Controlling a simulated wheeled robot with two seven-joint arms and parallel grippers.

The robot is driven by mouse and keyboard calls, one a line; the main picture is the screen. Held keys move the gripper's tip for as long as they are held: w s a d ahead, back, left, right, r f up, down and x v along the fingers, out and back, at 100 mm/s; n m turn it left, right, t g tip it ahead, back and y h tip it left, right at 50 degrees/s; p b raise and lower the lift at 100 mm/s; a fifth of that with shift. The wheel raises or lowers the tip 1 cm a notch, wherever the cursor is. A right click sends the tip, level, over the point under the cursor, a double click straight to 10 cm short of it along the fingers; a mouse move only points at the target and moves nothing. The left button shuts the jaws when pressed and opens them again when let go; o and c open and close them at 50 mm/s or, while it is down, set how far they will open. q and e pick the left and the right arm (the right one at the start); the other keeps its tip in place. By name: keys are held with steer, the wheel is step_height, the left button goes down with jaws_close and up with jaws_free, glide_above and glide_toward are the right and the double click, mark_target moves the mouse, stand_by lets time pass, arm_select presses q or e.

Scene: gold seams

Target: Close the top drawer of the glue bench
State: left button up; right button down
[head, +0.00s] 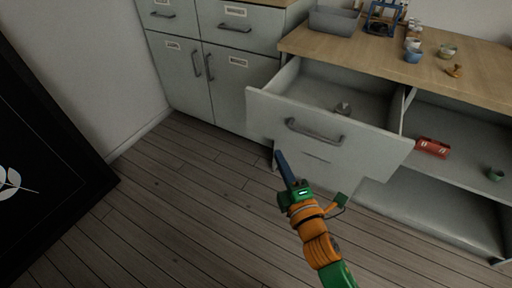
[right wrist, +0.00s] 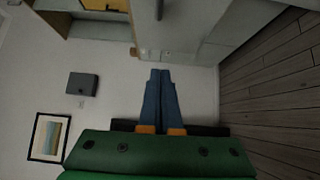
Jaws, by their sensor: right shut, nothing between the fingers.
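The top drawer (head: 262,108) of the glue bench (head: 445,75) is pulled out, with a grey front and a dark bar handle (head: 314,133). A small grey object (head: 343,108) lies inside it. My right gripper (head: 278,154) is in front of the drawer's lower left part, its blue fingers together and empty. In the head view I cannot tell whether the fingers touch the front. The shut blue fingers also show in the right wrist view (right wrist: 160,75). My left gripper is not in view.
Grey cabinets (head: 220,75) with shut doors stand to the left of the bench. An open shelf right of the drawer holds a red item (head: 432,147) and a green cup (head: 496,174). A grey bin (head: 334,20) and several small cups stand on the benchtop. The wooden floor (head: 170,210) is clear.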

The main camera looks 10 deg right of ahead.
steer(key=b, duration=0.1)
glide_toward(272, 115)
steer(key=w+a, duration=0.2)
steer(key=a, duration=0.1)
steer(key=w, duration=0.1)
steer(key=w+d, duration=0.1)
steer(key=w, duration=0.1)
steer(key=shift+d, duration=0.2)
steer(key=shift+w+d+b, duration=0.25)
steer(key=shift+w+b, duration=0.05)
steer(key=shift+w, duration=0.05)
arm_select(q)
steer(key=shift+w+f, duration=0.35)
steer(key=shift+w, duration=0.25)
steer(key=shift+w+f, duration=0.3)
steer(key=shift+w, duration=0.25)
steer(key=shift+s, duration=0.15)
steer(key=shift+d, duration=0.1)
arm_select(e)
steer(key=shift+r, duration=0.1)
